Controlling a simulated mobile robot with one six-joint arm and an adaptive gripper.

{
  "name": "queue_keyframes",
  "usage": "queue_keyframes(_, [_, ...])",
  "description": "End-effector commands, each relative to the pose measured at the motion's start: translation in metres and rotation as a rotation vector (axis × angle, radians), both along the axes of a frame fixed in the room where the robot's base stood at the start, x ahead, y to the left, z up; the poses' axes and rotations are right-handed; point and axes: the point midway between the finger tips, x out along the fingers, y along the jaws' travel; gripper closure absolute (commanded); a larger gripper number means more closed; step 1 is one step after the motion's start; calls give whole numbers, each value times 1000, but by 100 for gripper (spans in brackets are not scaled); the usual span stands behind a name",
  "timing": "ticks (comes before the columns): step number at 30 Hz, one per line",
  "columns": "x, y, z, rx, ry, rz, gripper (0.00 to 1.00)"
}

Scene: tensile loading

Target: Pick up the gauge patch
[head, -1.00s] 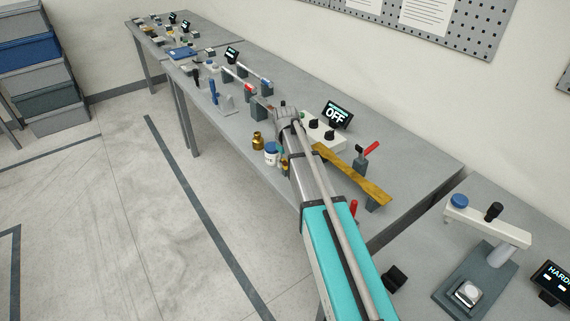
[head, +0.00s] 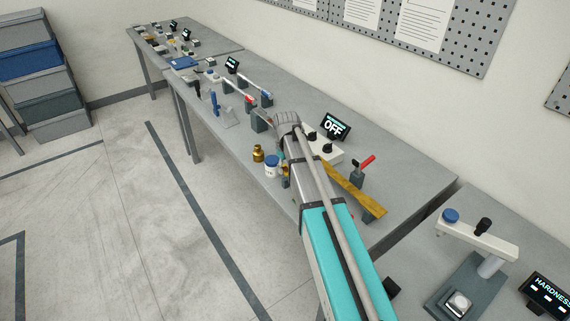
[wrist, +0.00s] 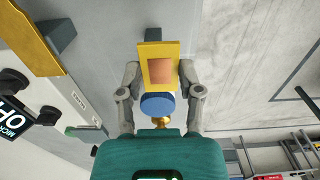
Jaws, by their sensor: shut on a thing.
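The gauge patch (wrist: 160,70) shows in the wrist view as a yellow plate with a copper-coloured square on it. My gripper (wrist: 160,78) has one finger at each side edge of the plate and is shut on it. A blue round disc (wrist: 157,106) shows just below the plate, between the fingers; I cannot tell if it is joined to it. In the head view my arm's end is over the bench (head: 380,165), and the patch cannot be made out there.
A long yellow bar (head: 352,188) and a red-handled clamp (head: 365,164) lie nearer. A brass weight (head: 258,153) and white jar (head: 271,167) stand on the left edge. A hardness tester (head: 476,238) is at right.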

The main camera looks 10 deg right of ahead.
Motion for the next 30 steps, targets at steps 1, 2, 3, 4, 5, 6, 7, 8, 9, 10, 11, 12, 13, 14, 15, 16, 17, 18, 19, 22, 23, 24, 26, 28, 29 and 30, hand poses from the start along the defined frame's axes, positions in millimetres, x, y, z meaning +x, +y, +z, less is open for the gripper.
queue_keyframes(1, [-8,0,13,0,0,0,72])
queue_keyframes(2, [-11,0,17,0,0,0,72])
queue_keyframes(3, [-15,0,22,0,0,0,72])
queue_keyframes(4, [-18,0,25,0,0,0,72])
queue_keyframes(5, [-21,0,29,0,0,0,72])
queue_keyframes(6, [-25,1,33,0,0,0,72])
queue_keyframes(7, [-28,1,37,0,0,0,72])
queue_keyframes(8, [-31,1,40,0,0,0,72])
queue_keyframes(9, [-44,1,43,0,0,0,72])
queue_keyframes(10, [-51,1,45,0,0,0,72])
queue_keyframes(11, [-58,1,48,0,0,0,72])
queue_keyframes(12, [-65,1,51,0,0,0,72])
queue_keyframes(13, [-71,1,54,0,0,0,72])
queue_keyframes(14, [-76,2,56,0,0,0,72])
queue_keyframes(15, [-82,2,58,0,0,0,72])
queue_keyframes(16, [-87,2,60,0,0,0,72])
queue_keyframes(17, [-91,2,62,0,0,0,72])
queue_keyframes(18, [-96,2,64,0,0,0,72])
queue_keyframes(19, [-99,2,65,0,0,0,72])
queue_keyframes(22, [-108,2,69,0,0,0,72])
queue_keyframes(23, [-110,2,69,0,0,0,72])
queue_keyframes(24, [-112,2,70,0,0,0,72])
queue_keyframes(26, [-114,2,71,0,0,0,72])
queue_keyframes(28, [-116,2,72,0,0,0,72])
queue_keyframes(29, [-116,2,72,0,0,0,72])
queue_keyframes(30, [-116,2,72,0,0,0,72])
